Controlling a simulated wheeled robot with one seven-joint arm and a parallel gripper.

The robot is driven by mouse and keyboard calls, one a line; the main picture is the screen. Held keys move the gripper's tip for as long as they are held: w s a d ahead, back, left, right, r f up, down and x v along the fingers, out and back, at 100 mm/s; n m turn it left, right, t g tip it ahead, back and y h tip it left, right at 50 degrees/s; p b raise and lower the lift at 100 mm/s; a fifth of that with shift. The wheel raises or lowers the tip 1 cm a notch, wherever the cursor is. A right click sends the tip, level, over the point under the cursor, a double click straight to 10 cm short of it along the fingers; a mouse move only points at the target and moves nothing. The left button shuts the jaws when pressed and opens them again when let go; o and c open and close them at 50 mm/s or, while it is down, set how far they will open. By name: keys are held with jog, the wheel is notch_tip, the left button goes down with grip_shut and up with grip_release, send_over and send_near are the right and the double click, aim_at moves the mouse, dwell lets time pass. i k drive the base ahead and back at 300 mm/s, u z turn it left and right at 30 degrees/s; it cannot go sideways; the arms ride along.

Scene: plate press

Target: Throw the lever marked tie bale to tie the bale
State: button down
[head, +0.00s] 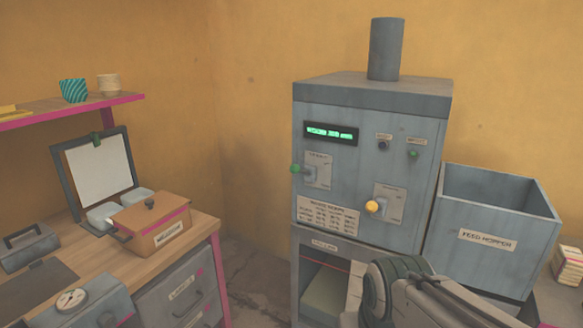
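The grey press (370,140) stands against the back wall. A lever with a green knob (296,169) sticks out at the left on a pale plate. A lever with a yellow knob (373,207) sits lower and to the right on another pale plate (389,203). The writing on both plates is too small to read, so I cannot tell which one is marked tie bale. My arm shows at the bottom right, in front of the press's lower part; no gripper fingers are visible.
The feed hopper (490,265) stands at the press's right. A green-lit display (331,132) and a printed notice (327,215) are on the press front. A wooden desk (202,225) with a box (152,225), an open-lidded case and a gauge stands left; bare floor lies between.

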aim_at(294, 169)
jog(key=k, duration=0.9)
jog(key=u, duration=0.4)
jog(key=i, duration=0.5)
jog(key=u, duration=0.75)
jog(key=i, duration=0.75)
jog(key=z, duration=0.7)
jog(key=i, duration=0.85)
jog(key=z, duration=0.95)
